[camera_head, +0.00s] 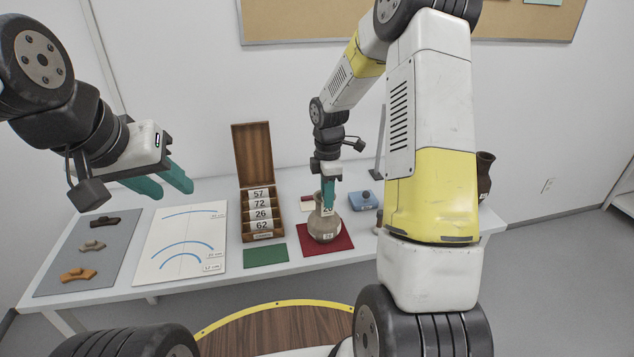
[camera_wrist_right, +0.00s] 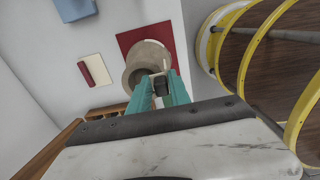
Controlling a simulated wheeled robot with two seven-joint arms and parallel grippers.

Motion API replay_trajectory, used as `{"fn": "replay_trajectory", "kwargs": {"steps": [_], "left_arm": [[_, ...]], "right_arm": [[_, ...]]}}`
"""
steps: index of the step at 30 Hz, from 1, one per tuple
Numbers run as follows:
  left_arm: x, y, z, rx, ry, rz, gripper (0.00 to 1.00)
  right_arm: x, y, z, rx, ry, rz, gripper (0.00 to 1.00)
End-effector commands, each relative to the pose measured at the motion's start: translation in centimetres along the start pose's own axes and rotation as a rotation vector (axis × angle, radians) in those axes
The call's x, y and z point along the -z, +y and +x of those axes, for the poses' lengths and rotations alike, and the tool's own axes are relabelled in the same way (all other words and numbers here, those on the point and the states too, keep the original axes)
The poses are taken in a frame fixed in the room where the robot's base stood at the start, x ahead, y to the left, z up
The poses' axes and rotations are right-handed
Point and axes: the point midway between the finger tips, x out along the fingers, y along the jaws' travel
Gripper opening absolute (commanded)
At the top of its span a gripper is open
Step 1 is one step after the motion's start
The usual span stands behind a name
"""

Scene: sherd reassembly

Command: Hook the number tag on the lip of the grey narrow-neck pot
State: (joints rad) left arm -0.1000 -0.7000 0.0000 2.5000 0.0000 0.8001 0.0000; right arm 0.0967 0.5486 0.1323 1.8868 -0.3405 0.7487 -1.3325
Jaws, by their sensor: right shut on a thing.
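The grey narrow-neck pot (camera_head: 317,229) stands upright on a red mat (camera_head: 344,242) and bears a small label reading 26. Its round mouth shows in the right wrist view (camera_wrist_right: 137,76). My right gripper (camera_head: 328,206) points down at the pot's mouth, shut on a small number tag (camera_head: 327,211). In the right wrist view a dark piece sits between the teal fingertips (camera_wrist_right: 164,82), overlapping the near side of the rim. I cannot tell whether the tag touches the lip. My left gripper (camera_head: 174,189) is open and empty above the table's left part.
A wooden box (camera_head: 252,160) with number cards stands left of the pot, a green mat (camera_head: 265,255) before it. A blue block (camera_head: 364,200) and a dark jar (camera_head: 485,175) are to the right. Sherds lie on a grey mat (camera_head: 70,255) beside a curve chart (camera_head: 180,260).

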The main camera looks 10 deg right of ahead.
Motion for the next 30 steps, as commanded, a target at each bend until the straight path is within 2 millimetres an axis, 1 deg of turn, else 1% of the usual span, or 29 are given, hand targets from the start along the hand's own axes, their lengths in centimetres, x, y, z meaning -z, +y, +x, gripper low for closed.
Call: {"fn": "replay_trajectory", "kwargs": {"steps": [1,2,3,5,6,14,17,20,24,27,30], "left_arm": [[0.0,0.0,0.0,0.0,0.0,0.0,0.36],[0.0,0.0,0.0,0.0,0.0,0.0,0.36],[0.0,0.0,0.0,0.0,0.0,0.0,0.36],[0.0,0.0,0.0,0.0,0.0,0.0,0.36],[0.0,0.0,0.0,0.0,0.0,0.0,0.36],[0.0,0.0,0.0,0.0,0.0,0.0,0.36],[0.0,0.0,0.0,0.0,0.0,0.0,0.36],[0.0,0.0,0.0,0.0,0.0,0.0,0.36],[0.0,0.0,0.0,0.0,0.0,0.0,0.36],[0.0,0.0,0.0,0.0,0.0,0.0,0.36],[0.0,0.0,0.0,0.0,0.0,0.0,0.36]], "right_arm": [[0.0,0.0,0.0,0.0,0.0,0.0,0.0],[0.0,0.0,0.0,0.0,0.0,0.0,0.26],[0.0,0.0,0.0,0.0,0.0,0.0,0.33],[0.0,0.0,0.0,0.0,0.0,0.0,0.45],[0.0,0.0,0.0,0.0,0.0,0.0,0.49],[0.0,0.0,0.0,0.0,0.0,0.0,0.49],[0.0,0.0,-0.5,-0.001,0.0,0.001,0.49],[0.0,0.1,-1.9,-0.003,0.001,0.001,0.49],[0.0,0.1,-4.4,-0.005,0.0,0.001,0.49],[0.0,0.1,-6.0,-0.003,0.0,0.0,0.49],[0.0,0.1,-7.1,-0.002,0.001,0.0,0.49]]}}
